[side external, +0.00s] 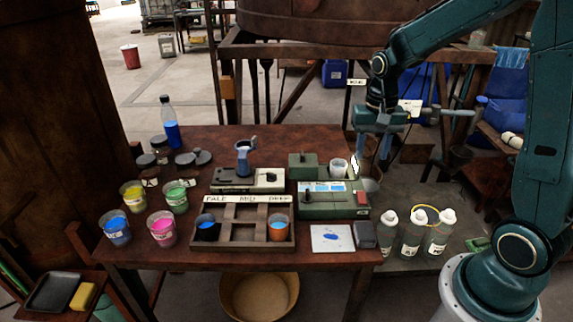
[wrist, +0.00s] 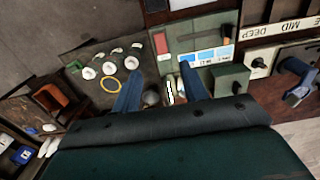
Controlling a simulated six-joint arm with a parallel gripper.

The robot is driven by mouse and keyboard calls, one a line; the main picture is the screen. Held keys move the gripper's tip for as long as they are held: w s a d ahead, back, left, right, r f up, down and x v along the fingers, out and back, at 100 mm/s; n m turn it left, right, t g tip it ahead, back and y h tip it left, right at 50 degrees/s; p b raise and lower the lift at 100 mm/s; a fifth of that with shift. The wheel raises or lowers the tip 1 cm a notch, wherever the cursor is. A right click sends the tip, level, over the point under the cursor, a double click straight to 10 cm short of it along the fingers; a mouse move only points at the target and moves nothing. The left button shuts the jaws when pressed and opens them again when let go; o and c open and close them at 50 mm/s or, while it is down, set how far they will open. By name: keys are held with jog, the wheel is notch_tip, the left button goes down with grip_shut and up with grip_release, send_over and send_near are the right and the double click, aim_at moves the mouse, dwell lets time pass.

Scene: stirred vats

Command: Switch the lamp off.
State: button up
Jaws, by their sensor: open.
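A green instrument box (side external: 320,208) stands at the right of the brown table. A red switch (side external: 362,198) is on its right end, beside a pale blue panel (side external: 324,187). In the wrist view the red switch (wrist: 161,43) and the panel (wrist: 205,57) show beyond my fingers. I cannot tell from the switch whether it is on or off. A small bright spot (side external: 354,164) glows beside the box's back right corner; I cannot tell whether it is the lamp. My gripper (side external: 369,152) is open and empty, above and behind the switch end, apart from it. It also shows in the wrist view (wrist: 159,72).
A dark block (side external: 364,235) and a white card (side external: 332,238) lie in front. White-capped bottles (side external: 412,234) stand to the right. A wooden rack (side external: 242,236) with cups and several paint tubs are left.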

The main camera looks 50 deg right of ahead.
aim_at(362, 199)
jog(key=shift+f, duration=0.1)
jog(key=shift+f, duration=6.8)
jog(key=shift+c, duration=0.4)
grip_shut()
jog(key=shift+w+d, duration=0.1)
jog(key=shift+w+d+g+y, duration=0.15)
jog(key=shift+g+y, duration=0.6)
jog(key=shift+w+d+g+y, duration=0.1)
jog(key=shift+w+g+y, duration=0.05)
jog(key=shift+g+y, duration=0.6)
